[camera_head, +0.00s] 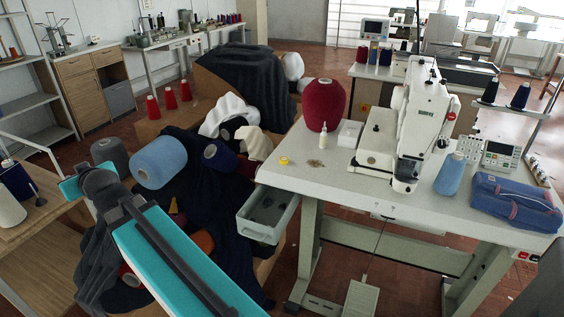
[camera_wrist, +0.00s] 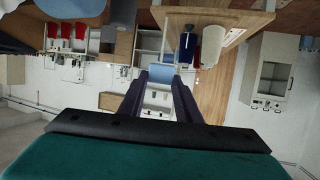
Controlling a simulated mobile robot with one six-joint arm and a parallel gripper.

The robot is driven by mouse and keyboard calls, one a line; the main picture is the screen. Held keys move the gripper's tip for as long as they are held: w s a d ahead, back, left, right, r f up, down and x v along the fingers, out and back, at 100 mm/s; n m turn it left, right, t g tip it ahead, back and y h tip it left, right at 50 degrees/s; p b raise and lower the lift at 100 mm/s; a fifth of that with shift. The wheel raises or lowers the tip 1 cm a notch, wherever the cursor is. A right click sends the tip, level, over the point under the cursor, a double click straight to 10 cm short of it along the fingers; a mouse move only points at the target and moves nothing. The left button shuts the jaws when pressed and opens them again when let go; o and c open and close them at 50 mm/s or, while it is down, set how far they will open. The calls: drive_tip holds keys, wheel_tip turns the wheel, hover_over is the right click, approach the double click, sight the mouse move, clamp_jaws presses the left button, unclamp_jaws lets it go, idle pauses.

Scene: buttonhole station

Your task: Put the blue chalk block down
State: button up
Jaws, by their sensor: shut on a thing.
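My gripper (camera_wrist: 162,82) shows in the wrist view, with its two dark fingers reaching away from the camera. A light blue block (camera_wrist: 161,72), which looks like the blue chalk block, sits between the fingertips, and the fingers are shut on it. In the head view my teal arm reaches to the left; I cannot clearly make out the fingers or the block there. Whether the block touches anything below it cannot be told.
A wooden table (camera_head: 28,238) at the left edge holds a white cone (camera_head: 8,208) and a navy cone (camera_head: 14,180). Thread cones and dark cloth (camera_head: 190,205) are heaped beside my arm. A sewing table (camera_head: 310,172) with a machine (camera_head: 412,120) stands to the right.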

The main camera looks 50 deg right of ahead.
drive_tip(key=s+d+f+m+h+b, duration=0.1)
drive_tip(key=s+d+f, duration=0.25)
drive_tip(key=d, duration=0.85)
drive_tip(key=s+d+f+m+h+b, duration=0.1)
drive_tip(key=s+d+f, duration=0.25)
drive_tip(key=d, duration=0.75)
drive_tip(key=s+d+f+m+h+b, duration=0.1)
drive_tip(key=s+d+f+h, duration=0.3)
drive_tip(key=d, duration=0.8)
drive_tip(key=s+d+f+m+g+h+b, duration=0.1)
drive_tip(key=s+d+f+m+g+b, duration=0.1)
drive_tip(key=s+d, duration=2)
drive_tip(key=s+f+m, duration=0.1)
drive_tip(key=s, duration=0.3)
drive_tip(key=shift+d+f+b, duration=0.3)
drive_tip(key=shift+d, duration=0.1)
drive_tip(key=shift+w, duration=0.35)
